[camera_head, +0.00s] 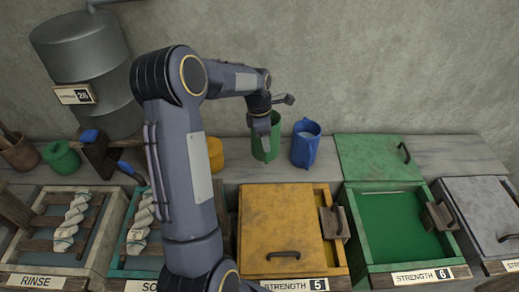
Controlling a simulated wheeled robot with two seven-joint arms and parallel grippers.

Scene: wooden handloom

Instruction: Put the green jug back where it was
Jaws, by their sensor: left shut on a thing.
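The green jug (267,148) is at the back, over or on the grey wooden shelf (240,170). My left gripper (262,126) points down and is shut on the jug's near left rim. The jug looks upright; I cannot tell whether its base touches the shelf. A blue jug (304,146) stands just to its right, with a small gap between. A yellow jug (215,154) stands to its left, partly hidden by my arm. Another green pot (62,157) stands at the far left of the shelf. My right gripper is not in view.
In front stand a closed yellow vat (281,228), an open green vat (393,225) with its lid (373,158) leaning back, and a closed grey vat (484,212). Left are troughs with twisted white yarn (70,222). A grey metal tank (88,75) rises behind.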

